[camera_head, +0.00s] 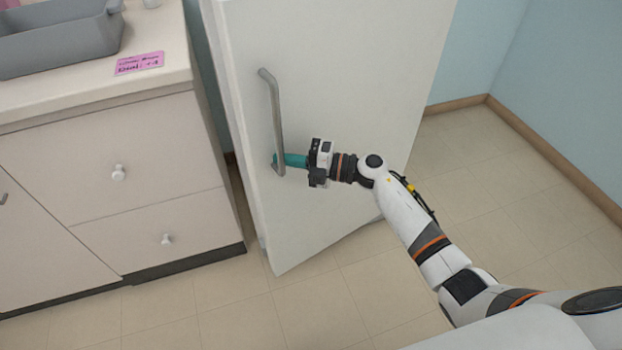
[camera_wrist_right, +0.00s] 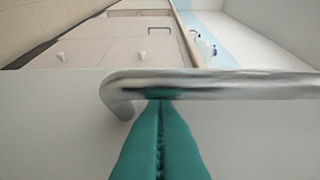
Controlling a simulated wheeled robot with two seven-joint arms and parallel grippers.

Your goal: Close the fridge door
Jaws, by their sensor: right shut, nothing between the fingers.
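The white fridge door (camera_head: 345,90) fills the middle of the head view. It stands at an angle to the cabinet, and its lower left corner juts out over the floor. Its metal handle (camera_head: 275,110) runs up and down near the left edge. My right gripper (camera_head: 279,160) is shut, with its teal fingertips at the lower part of the handle. In the right wrist view the handle (camera_wrist_right: 230,84) crosses just at the closed teal fingertips (camera_wrist_right: 160,103). I cannot tell if they touch it. The fridge's inside is hidden. My left gripper is not in view.
A cabinet (camera_head: 60,160) with white knobs stands left of the door. A grey basin (camera_head: 60,40) and a pink label (camera_head: 139,63) are on its top. Tiled floor (camera_head: 510,180) is clear to the right, up to the blue wall (camera_head: 580,100).

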